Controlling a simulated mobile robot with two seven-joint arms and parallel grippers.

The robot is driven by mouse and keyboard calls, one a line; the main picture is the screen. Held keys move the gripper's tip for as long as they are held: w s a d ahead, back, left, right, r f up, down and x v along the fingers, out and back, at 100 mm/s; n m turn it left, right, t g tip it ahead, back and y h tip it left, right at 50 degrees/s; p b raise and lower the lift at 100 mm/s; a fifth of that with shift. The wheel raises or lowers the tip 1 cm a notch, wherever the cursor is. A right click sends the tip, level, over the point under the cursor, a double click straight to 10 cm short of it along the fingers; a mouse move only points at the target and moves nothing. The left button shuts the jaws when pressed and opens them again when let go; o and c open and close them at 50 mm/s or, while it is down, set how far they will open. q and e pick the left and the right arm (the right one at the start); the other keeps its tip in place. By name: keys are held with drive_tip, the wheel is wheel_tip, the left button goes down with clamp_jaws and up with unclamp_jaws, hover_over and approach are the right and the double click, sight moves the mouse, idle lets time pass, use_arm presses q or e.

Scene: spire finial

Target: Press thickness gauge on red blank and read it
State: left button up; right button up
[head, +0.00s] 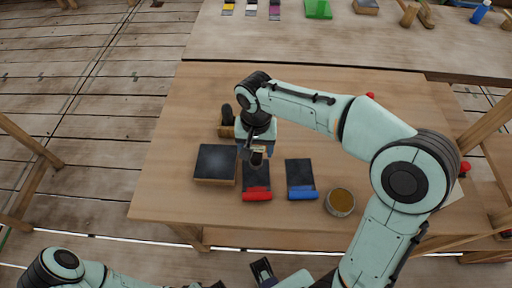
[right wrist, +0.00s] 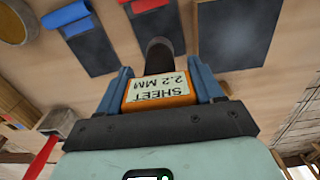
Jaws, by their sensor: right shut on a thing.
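The red blank (head: 256,176) is a dark plate with a red roll along its near edge, lying on the table. It also shows in the right wrist view (right wrist: 155,28). My right gripper (head: 255,152) is over its far end. In the right wrist view, my right gripper (right wrist: 160,92) is shut on the orange thickness gauge (right wrist: 158,101). The gauge's pale label, upside down there, reads "SHEET 2.2 MM". Its dark rounded tip overlaps the red blank; I cannot tell whether they touch. My left arm is at the bottom left; its gripper's state is unclear.
A dark-topped block (head: 215,164) lies left of the red blank. A blue-edged plate (head: 300,176) and a round tin (head: 340,202) lie to its right. A dark-handled tool (head: 227,120) is behind. The table's left side is clear. A second table (head: 300,40) stands at the back.

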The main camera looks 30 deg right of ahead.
sight(256, 158)
drive_tip(key=shift+f, duration=0.15)
idle(0.8)
drive_tip(key=shift+f+b, duration=1.7)
drive_tip(key=shift+f, duration=0.55)
drive_tip(key=o, duration=1.3)
drive_tip(key=shift+o, duration=0.2)
wheel_tip(256, 158, up, 13)
drive_tip(key=p, duration=0.2)
drive_tip(key=shift+r+p, duration=0.2)
drive_tip(key=shift+p, duration=0.15)
